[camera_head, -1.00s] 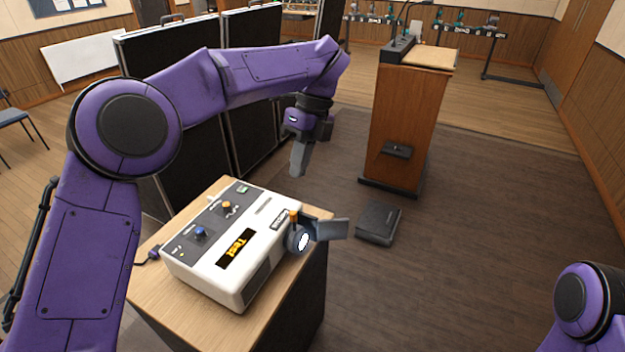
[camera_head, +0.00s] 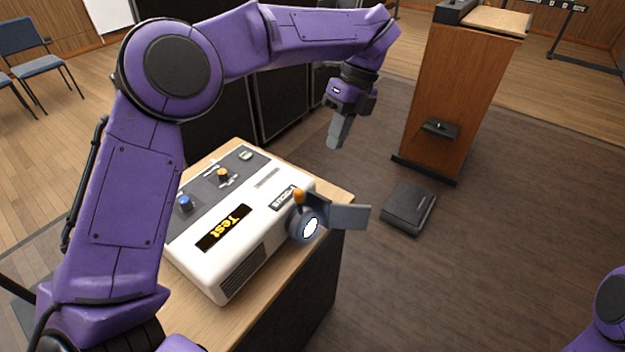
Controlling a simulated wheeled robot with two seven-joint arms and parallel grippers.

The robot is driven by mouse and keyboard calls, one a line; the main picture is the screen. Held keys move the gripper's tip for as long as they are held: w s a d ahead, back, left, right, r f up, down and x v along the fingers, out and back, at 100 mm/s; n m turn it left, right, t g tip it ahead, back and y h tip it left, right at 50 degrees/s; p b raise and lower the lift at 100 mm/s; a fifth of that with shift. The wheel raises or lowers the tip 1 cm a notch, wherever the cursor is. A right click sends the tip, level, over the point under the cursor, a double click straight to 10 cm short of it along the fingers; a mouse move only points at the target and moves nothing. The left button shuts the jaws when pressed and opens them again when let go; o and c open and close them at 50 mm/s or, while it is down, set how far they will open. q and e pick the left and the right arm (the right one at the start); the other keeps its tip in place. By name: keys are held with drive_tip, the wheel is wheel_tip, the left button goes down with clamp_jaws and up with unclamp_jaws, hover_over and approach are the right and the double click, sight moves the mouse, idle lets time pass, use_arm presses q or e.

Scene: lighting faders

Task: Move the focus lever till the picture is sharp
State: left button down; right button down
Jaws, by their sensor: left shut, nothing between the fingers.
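A white projector-like box (camera_head: 240,268) sits on a wooden-topped stand. Its black display (camera_head: 223,229) reads "Test" in yellow letters. An orange-tipped focus lever (camera_head: 299,196) stands up by the round lens (camera_head: 308,226) on the box's right side, next to a label that seems to read "FOCUS". A grey flap (camera_head: 349,217) sticks out beside the lens. My left gripper (camera_head: 338,132) is shut and empty, pointing down above and beyond the box, apart from the lever. My right gripper is out of view; only a purple part of that arm shows at the lower right.
The box's dark panel has a blue knob (camera_head: 185,203) and an orange knob (camera_head: 223,174). A wooden lectern (camera_head: 447,110) stands behind at the right. A dark case (camera_head: 408,208) lies on the floor before it. Black panels (camera_head: 283,100) stand behind the box. Floor at right is clear.

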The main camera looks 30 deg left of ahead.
sight(299, 202)
use_arm(q)
drive_tip(key=s+a+f+p, duration=0.1)
drive_tip(key=s+a+f, duration=0.1)
drive_tip(key=s+f, duration=0.4)
drive_tip(key=shift+x, duration=1.1)
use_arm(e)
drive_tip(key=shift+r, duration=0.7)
use_arm(q)
drive_tip(key=shift+w+a, duration=0.15)
drive_tip(key=shift+w, duration=0.05)
